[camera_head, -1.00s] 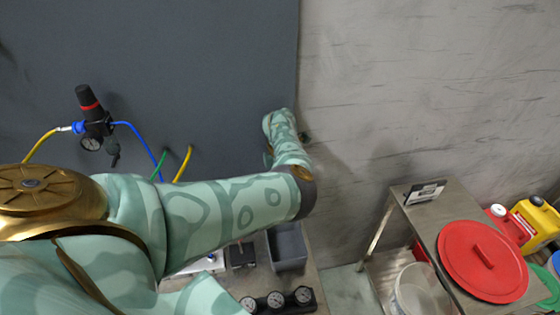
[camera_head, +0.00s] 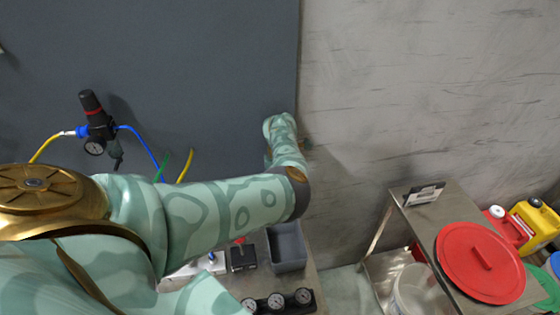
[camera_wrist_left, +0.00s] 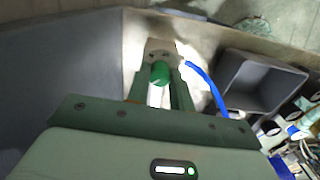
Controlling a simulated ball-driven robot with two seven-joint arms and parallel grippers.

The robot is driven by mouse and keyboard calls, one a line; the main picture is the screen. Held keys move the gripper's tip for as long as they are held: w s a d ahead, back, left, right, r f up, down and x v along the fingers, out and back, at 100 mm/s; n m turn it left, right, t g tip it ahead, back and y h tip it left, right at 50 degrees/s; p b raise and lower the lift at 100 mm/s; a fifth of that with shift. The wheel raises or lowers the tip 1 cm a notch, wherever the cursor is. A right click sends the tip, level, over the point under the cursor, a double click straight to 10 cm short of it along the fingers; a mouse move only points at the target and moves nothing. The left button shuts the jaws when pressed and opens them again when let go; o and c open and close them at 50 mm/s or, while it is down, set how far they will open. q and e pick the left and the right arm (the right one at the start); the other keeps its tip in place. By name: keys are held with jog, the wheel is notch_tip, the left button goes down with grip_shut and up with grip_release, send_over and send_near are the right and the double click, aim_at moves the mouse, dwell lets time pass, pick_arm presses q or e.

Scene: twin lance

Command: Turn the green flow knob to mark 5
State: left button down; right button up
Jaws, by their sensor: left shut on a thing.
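The green flow knob (camera_wrist_left: 159,73) shows in the left wrist view as a round green head in front of a pale plate (camera_wrist_left: 162,50). My left gripper (camera_wrist_left: 160,80) has one finger on each side of the knob and is shut on it. Any scale or mark numbers are too small or washed out to read. In the head view my left arm covers the knob and the gripper. My right gripper is in neither view.
A blue hose (camera_wrist_left: 205,85) runs close to the right of the knob. A grey bin (camera_wrist_left: 262,82) stands further right. In the head view a black regulator (camera_head: 96,120) hangs on the dark panel, and several gauges (camera_head: 276,300) sit in front. A red lid (camera_head: 480,262) lies on the right table.

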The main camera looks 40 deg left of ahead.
pick_arm(q)
jog(key=m+p, duration=0.2)
jog(key=shift+r+m, duration=0.2)
jog(key=shift+m, duration=0.1)
jog(key=m+p, duration=0.2)
jog(key=m, duration=0.1)
jog(key=shift+f+m, duration=0.1)
jog(key=shift+m, duration=0.2)
jog(key=m+p, duration=0.1)
jog(key=m, duration=0.2)
jog(key=shift+a+m, duration=0.1)
jog(key=shift+m, duration=0.2)
jog(key=m+p, duration=0.1)
jog(key=m, duration=0.2)
jog(key=shift+m, duration=0.4)
jog(key=m, duration=0.3)
jog(key=shift+p, duration=0.35)
jog(key=m, duration=0.4)
jog(key=shift+f, duration=0.1)
jog(key=m, duration=0.4)
jog(key=shift+m, duration=1.7)
jog(key=shift+w, duration=0.1)
